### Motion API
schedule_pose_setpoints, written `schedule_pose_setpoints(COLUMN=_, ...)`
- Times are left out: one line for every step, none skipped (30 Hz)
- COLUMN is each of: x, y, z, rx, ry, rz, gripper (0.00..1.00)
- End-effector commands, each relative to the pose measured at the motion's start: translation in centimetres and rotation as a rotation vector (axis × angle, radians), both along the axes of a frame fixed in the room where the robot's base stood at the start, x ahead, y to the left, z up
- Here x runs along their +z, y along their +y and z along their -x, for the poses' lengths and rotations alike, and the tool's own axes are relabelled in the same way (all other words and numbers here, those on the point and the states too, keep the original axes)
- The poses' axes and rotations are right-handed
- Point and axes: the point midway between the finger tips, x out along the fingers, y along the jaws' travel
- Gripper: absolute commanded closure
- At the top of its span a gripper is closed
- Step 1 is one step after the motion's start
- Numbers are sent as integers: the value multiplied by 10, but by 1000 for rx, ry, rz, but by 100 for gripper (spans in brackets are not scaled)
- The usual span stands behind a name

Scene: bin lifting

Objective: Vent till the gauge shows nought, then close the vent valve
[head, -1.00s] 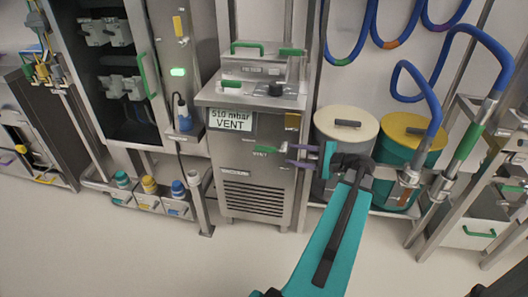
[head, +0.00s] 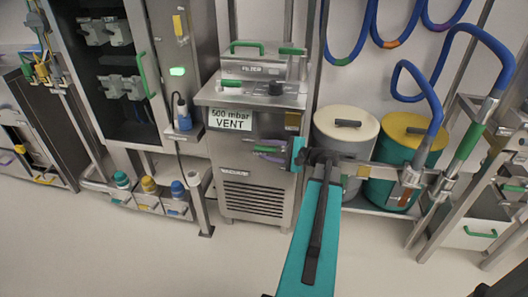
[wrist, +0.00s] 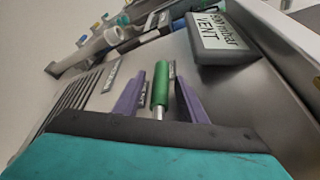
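The gauge display (head: 230,118) on the steel vacuum unit reads "500 mbar VENT"; it also shows at an angle in the wrist view (wrist: 208,38). The vent valve has a green handle (wrist: 160,84) on a short metal stem. In the head view the handle (head: 265,148) is partly hidden by my purple fingers. My gripper (head: 269,154) is at the unit's front, below and right of the display. In the wrist view my gripper (wrist: 159,76) is open, with one finger each side of the handle and gaps visible on both sides.
A grey drum (head: 345,126) and a teal drum with a yellow lid (head: 407,134) stand right of the unit. A blue hose (head: 418,80) hangs at the right. Caddies with coloured bottles (head: 149,184) are at the left. The floor in front is clear.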

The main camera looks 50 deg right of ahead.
Motion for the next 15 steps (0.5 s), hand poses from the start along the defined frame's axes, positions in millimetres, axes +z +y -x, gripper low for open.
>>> schedule_pose_setpoints(x=-1, y=1, z=-4, rx=1, ry=0, rz=0, gripper=62)
schedule_pose_setpoints(x=-1, y=1, z=-5, rx=0, ry=0, rz=0, gripper=62)
schedule_pose_setpoints(x=-2, y=1, z=-6, rx=0, ry=0, rz=0, gripper=62)
schedule_pose_setpoints(x=-2, y=2, z=-7, rx=0, ry=0, rz=0, gripper=62)
schedule_pose_setpoints(x=-2, y=2, z=-7, rx=0, ry=0, rz=0, gripper=62)
schedule_pose_setpoints(x=-2, y=2, z=-8, rx=0, ry=0, rz=0, gripper=62)
schedule_pose_setpoints(x=-2, y=2, z=-8, rx=0, ry=0, rz=0, gripper=62)
schedule_pose_setpoints(x=-2, y=2, z=-8, rx=0, ry=0, rz=0, gripper=62)
schedule_pose_setpoints(x=-2, y=2, z=-8, rx=0, ry=0, rz=0, gripper=62)
schedule_pose_setpoints(x=-2, y=2, z=-8, rx=0, ry=0, rz=0, gripper=62)
schedule_pose_setpoints(x=-2, y=2, z=-8, rx=0, ry=0, rz=0, gripper=62)
schedule_pose_setpoints(x=-2, y=2, z=-8, rx=0, ry=0, rz=0, gripper=62)
schedule_pose_setpoints(x=-2, y=2, z=-8, rx=0, ry=0, rz=0, gripper=62)
schedule_pose_setpoints(x=-2, y=2, z=-8, rx=0, ry=0, rz=0, gripper=64)
schedule_pose_setpoints(x=-2, y=2, z=-8, rx=0, ry=0, rz=0, gripper=70)
